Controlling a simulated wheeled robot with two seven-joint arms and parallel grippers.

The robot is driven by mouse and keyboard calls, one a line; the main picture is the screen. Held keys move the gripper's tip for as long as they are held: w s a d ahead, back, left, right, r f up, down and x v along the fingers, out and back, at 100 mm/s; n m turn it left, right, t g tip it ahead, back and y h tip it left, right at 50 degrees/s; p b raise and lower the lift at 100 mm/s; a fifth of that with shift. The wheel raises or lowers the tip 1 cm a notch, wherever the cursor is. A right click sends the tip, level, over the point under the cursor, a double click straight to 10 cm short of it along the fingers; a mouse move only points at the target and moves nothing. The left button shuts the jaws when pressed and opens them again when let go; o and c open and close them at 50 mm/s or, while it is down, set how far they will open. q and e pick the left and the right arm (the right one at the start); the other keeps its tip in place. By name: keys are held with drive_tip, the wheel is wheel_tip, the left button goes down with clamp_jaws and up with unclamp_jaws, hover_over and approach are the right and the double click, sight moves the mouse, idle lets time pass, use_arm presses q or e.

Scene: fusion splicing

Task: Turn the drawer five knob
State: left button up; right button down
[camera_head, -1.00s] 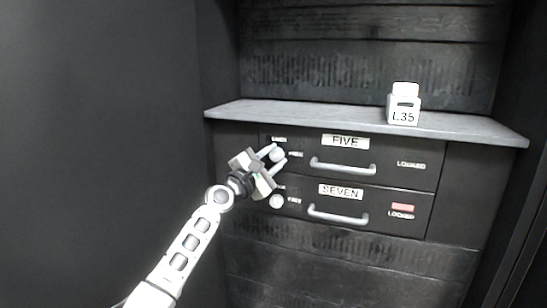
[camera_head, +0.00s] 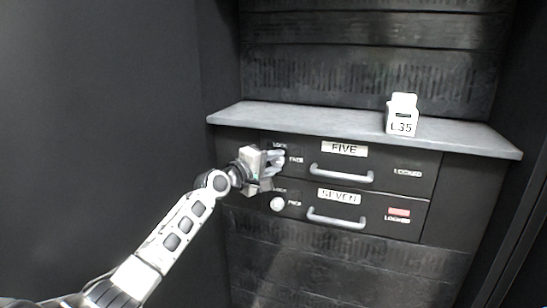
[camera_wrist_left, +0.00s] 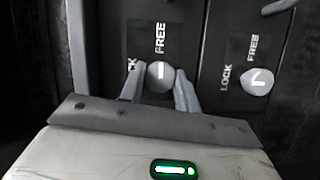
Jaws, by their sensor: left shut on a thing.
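The drawer five front (camera_head: 385,173) is closed, with a FIVE label (camera_head: 344,149) and a grey bar handle (camera_head: 342,174). Its round knob (camera_wrist_left: 159,77) sits between LOCK and FREE marks. My left gripper (camera_head: 275,162) is at this knob, with one finger on each side of it, shut on it. In the left wrist view the gripper (camera_wrist_left: 158,88) straddles the knob, whose white line points toward FREE. In the head view my fingers largely hide the knob.
Below is the drawer seven front with its own knob (camera_head: 277,204), SEVEN label (camera_head: 338,195), handle (camera_head: 337,218) and a red patch (camera_head: 399,212) by LOCKED. A white box marked L35 (camera_head: 402,115) stands on the grey countertop (camera_head: 300,117). A dark wall is at left.

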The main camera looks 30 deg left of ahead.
use_arm(q)
drive_tip(key=shift+m, duration=0.3)
idle(0.4)
drive_tip(key=o, duration=1)
drive_tip(key=shift+s+p, duration=0.15)
drive_tip(key=shift+p, duration=0.15)
